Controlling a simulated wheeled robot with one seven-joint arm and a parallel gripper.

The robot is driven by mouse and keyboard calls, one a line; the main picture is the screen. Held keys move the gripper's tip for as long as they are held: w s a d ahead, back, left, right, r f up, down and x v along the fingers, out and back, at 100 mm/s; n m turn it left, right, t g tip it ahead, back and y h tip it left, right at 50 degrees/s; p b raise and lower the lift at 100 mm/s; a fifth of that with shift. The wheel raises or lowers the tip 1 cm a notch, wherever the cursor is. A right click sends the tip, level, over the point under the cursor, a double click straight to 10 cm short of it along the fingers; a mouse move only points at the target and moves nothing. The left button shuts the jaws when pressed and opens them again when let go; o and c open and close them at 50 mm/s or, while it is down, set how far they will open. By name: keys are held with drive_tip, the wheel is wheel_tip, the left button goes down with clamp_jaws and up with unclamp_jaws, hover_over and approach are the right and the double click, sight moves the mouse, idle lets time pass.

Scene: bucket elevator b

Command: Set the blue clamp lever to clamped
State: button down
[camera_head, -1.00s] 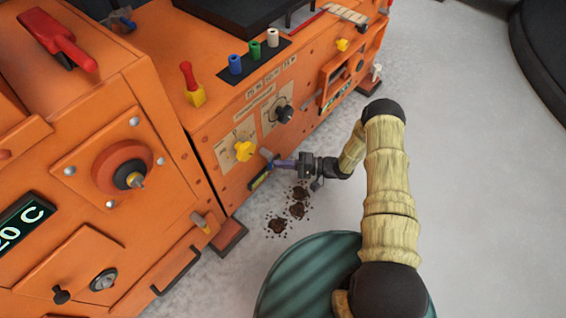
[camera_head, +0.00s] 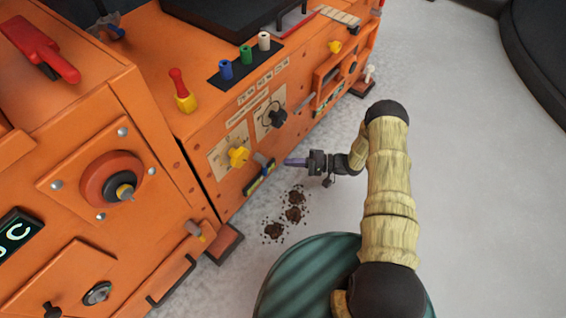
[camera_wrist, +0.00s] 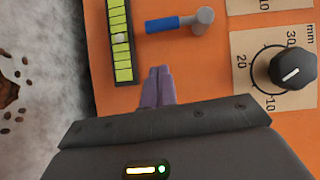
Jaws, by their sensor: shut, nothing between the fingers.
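A small lever with a blue handle and a grey pivot end (camera_wrist: 178,22) is on the orange machine front, near the top of the wrist view. Its blue handle points left in that view. In the head view the lever (camera_head: 266,166) is small, just left of my fingertips. My gripper (camera_head: 288,161) is shut and empty, with a visible gap between its purple fingers and the lever. In the wrist view the fingertips (camera_wrist: 158,72) are together, below the lever and apart from it in the picture. Any lettering for the lever's positions cannot be made out.
A yellow-green striped gauge (camera_wrist: 121,42) is beside the lever. A yellow knob (camera_head: 238,157) and a black dial (camera_head: 279,118) are close by. Another blue-handled part (camera_head: 106,25) is on top of the machine. Dark spills (camera_head: 295,213) mark the floor; open floor lies right.

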drive_tip(key=d+p, duration=0.2)
drive_tip(key=d, duration=0.5)
drive_tip(key=shift+s+d, duration=0.3)
drive_tip(key=shift+d, duration=0.1)
drive_tip(key=shift+a+r, duration=0.1)
